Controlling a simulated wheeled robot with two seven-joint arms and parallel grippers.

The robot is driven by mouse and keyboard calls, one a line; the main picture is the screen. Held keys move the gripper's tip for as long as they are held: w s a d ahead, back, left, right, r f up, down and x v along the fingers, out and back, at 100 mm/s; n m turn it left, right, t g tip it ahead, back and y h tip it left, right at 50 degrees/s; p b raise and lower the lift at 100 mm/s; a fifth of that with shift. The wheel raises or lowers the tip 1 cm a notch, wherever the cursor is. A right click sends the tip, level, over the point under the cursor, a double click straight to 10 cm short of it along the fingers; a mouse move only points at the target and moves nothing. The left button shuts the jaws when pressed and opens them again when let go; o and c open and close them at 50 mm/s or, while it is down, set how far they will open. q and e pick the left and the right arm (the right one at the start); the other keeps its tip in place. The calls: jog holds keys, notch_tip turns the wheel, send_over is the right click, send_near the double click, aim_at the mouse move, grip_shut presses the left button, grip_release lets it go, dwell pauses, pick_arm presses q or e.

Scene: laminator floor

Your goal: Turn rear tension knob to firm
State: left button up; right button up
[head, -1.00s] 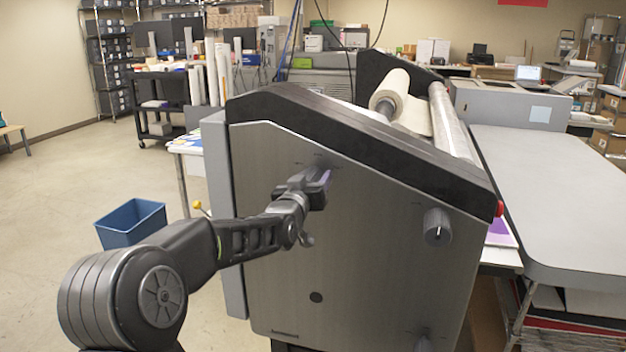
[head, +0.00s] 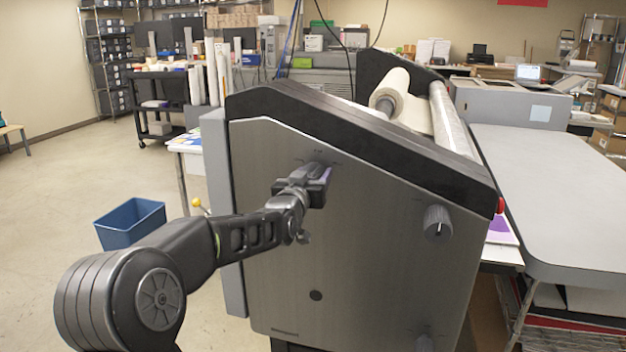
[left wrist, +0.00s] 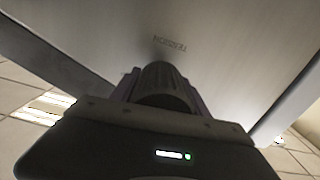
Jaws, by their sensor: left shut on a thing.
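The laminator (head: 270,240) shows its grey side panel to me in the head view. My left gripper (head: 318,183) is at the upper left of this panel, shut on the rear tension knob. In the left wrist view the dark ribbed knob (left wrist: 160,84) sits between the two fingers (left wrist: 160,92), with the panel lettering above it. The fingers hide most of the knob in the head view, and I cannot read its pointer. My right gripper is not in view.
A red button (head: 500,205) sits at the right edge. A grey table (head: 550,190) stands right, a blue bin (head: 131,222) on the floor left.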

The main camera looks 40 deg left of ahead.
pick_arm(q)
jog(key=shift+f+m+b, duration=0.1)
jog(key=shift+m+b, duration=0.8)
jog(key=shift+m, duration=0.2)
jog(key=m+b, duration=0.1)
jog(key=m, duration=0.1)
jog(key=shift+d+m, duration=0.1)
jog(key=shift+m, duration=0.2)
jog(key=m, duration=0.3)
jog(key=shift+m+b, duration=0.3)
jog(key=m, duration=0.4)
jog(key=o, duration=1.4)
jog(key=shift+c, duration=0.2)
